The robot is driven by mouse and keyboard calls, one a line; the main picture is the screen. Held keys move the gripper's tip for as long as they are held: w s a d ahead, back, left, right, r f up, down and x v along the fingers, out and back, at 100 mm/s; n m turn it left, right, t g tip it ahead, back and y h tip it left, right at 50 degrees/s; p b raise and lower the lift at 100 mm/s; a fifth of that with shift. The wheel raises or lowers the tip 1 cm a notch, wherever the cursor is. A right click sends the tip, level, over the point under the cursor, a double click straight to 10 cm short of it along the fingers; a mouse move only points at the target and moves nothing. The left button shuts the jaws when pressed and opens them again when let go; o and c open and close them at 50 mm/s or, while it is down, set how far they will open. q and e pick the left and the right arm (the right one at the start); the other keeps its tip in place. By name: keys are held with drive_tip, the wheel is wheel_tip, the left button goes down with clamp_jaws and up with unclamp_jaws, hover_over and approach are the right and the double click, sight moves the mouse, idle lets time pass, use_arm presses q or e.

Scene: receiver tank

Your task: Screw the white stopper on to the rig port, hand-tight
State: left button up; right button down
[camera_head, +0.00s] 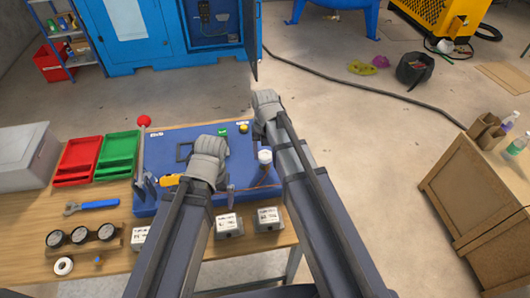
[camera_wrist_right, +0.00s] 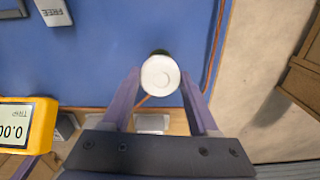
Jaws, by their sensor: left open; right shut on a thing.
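The white stopper (camera_head: 265,156) is a round white cap over the right part of the blue rig panel (camera_head: 168,146). In the right wrist view the stopper (camera_wrist_right: 161,76) sits between the fingertips of my right gripper (camera_wrist_right: 161,80), which is shut on it. A dark ring shows just behind its edge. The rig port cannot be made out, and I cannot tell whether the stopper touches it. My left gripper (camera_head: 228,192) is open over the rig's front edge, its fingers partly hidden by my wrist.
A yellow meter (camera_wrist_right: 25,122) lies left of the right gripper. A thin orange cable (camera_wrist_right: 214,45) runs nearby. Red (camera_head: 77,162) and green (camera_head: 118,157) trays, a wrench (camera_head: 92,206) and several small labelled boxes (camera_head: 229,224) occupy the wooden bench. A wooden cabinet (camera_head: 478,205) stands right, beyond open floor.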

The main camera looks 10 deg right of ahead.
drive_tip(key=m, duration=0.5)
drive_tip(key=shift+c, duration=0.4)
unclamp_jaws()
wheel_tip(320, 180, up, 7)
drive_tip(key=p, duration=0.7)
drive_tip(key=shift+r, duration=0.15)
drive_tip(key=shift+f, duration=0.25)
